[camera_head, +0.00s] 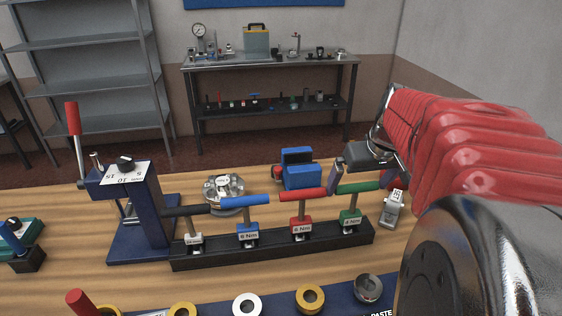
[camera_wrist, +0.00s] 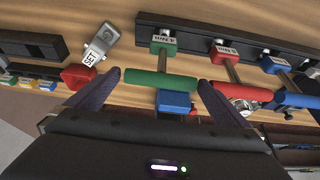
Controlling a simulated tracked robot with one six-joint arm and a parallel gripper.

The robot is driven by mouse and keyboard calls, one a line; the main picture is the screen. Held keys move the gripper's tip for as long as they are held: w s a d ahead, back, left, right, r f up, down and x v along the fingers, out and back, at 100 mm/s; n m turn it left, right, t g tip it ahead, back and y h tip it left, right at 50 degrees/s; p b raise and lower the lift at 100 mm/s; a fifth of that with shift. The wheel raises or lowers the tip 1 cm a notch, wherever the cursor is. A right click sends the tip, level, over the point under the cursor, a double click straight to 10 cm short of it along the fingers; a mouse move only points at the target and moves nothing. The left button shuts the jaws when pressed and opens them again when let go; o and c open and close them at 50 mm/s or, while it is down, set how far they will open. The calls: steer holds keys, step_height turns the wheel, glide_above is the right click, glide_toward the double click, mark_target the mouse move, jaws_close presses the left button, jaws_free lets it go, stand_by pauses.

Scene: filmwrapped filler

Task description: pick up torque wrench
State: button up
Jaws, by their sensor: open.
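Several T-handled torque wrenches stand upright in a black rack (camera_head: 275,245) on the wooden bench. Their handles are black (camera_head: 186,211), blue (camera_head: 246,201), red (camera_head: 303,194) and green (camera_head: 357,187), with N m labels on the blocks below. My gripper (camera_head: 361,180) is at the green-handled wrench, at the rack's right end. In the wrist view my gripper (camera_wrist: 160,95) is open, and the green handle (camera_wrist: 160,79) spans the gap between its two dark fingers. I cannot tell whether a finger touches the handle. The red handle (camera_wrist: 236,89) is just beside the right finger.
A blue press with a red lever (camera_head: 145,205) stands left of the rack. A round metal part (camera_head: 223,187) and a blue device (camera_head: 299,172) are behind it. A small grey device (camera_head: 392,210) stands close right. Rings (camera_head: 310,298) lie on a blue mat in front.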

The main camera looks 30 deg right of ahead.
steer(key=shift+x, duration=2.5)
steer(key=shift+w, duration=0.1)
steer(key=shift+c, duration=0.5)
steer(key=c, duration=1.2)
steer(key=shift+o, duration=0.2)
steer(key=shift+r, duration=0.1)
step_height(320, 180, up, 10)
